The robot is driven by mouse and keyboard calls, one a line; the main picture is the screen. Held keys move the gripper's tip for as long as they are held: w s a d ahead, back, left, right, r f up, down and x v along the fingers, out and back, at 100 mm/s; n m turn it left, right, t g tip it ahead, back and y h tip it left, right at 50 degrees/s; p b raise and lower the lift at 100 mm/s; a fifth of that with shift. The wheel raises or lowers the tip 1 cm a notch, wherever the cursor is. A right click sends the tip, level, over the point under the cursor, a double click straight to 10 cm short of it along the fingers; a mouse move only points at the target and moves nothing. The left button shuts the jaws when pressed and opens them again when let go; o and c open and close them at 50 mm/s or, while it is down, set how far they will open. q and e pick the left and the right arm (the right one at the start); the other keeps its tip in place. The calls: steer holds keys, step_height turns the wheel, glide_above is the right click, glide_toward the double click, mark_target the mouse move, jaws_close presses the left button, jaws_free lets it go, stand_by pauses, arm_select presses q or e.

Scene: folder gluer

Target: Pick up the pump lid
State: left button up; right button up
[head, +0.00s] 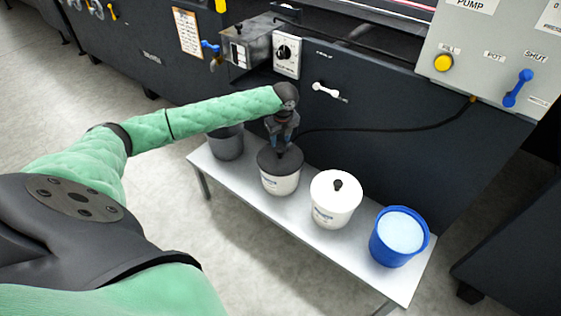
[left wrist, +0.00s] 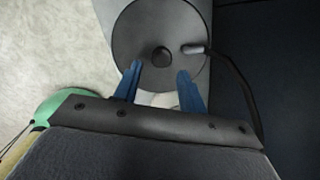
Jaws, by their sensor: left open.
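The pump lid (head: 268,162) is a dark grey disc with a knob, sitting on a white pot (head: 281,184) on the bench. In the left wrist view the lid (left wrist: 140,28) fills the top middle, with its round black knob (left wrist: 161,56) at the centre and a grey hose fitting (left wrist: 194,47) to the right. My left gripper (head: 283,147) is above the lid, pointing down. Its blue fingers (left wrist: 159,72) are open, on either side of and slightly short of the knob in the wrist view. I cannot tell whether they touch the lid. My right gripper is not in view.
A black hose (head: 400,129) runs from the control box to the lid. The bench (head: 238,180) also holds a grey bucket (head: 226,146), a white lidded pot (head: 324,212) and a blue bucket (head: 378,240) with pale contents. The dark machine wall (head: 390,160) stands close behind.

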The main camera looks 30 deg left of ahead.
mark_target(280, 150)
arm_select(q)
steer(key=shift+w+a+f+b, duration=0.15)
steer(key=shift+f+b, duration=0.05)
steer(key=shift+f, duration=1.7)
steer(key=shift+w+a+f+b, duration=0.15)
steer(key=shift+f+b, duration=0.05)
steer(key=shift+f, duration=1.7)
jaws_close()
steer(key=shift+r, duration=0.1)
step_height(280, 150, up, 10)
steer(key=shift+f+p, duration=0.1)
steer(key=shift+p, duration=0.55)
step_height(280, 150, up, 5)
steer(key=p, duration=0.5)
steer(key=shift+p, duration=0.3)
